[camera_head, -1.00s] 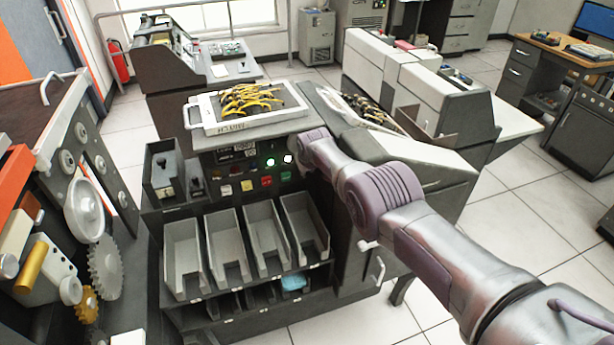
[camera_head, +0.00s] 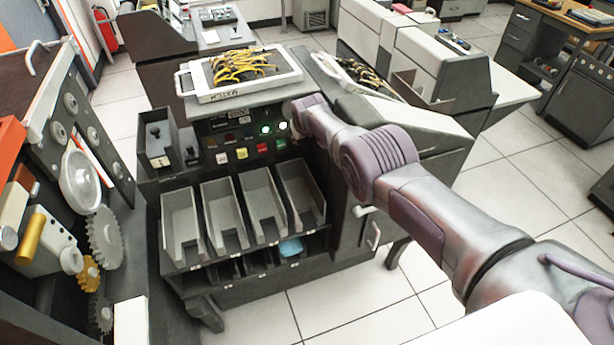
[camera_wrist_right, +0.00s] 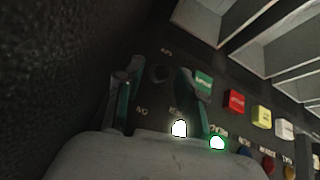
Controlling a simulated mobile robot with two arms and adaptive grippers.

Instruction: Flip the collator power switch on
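The collator (camera_head: 225,145) is a dark machine with a control panel above several grey bins. Its panel also shows upside down in the right wrist view (camera_wrist_right: 225,75), with a white lamp (camera_wrist_right: 179,128) and a green lamp (camera_wrist_right: 217,143) lit. My right gripper (camera_wrist_right: 160,66) is at the panel, its two fingers apart. A small dark round part (camera_wrist_right: 160,74), perhaps the power switch, shows between the fingertips. I cannot tell its position or whether the fingers touch it. In the head view my right arm hides this panel end. My left gripper is out of view.
Green, red (camera_wrist_right: 236,101), yellow (camera_wrist_right: 261,116) and white buttons sit close beside my right gripper. A tray of yellow cables (camera_head: 245,85) lies on top of the collator. A machine with gears (camera_head: 103,235) stands at the left. Open floor (camera_head: 350,300) lies in front.

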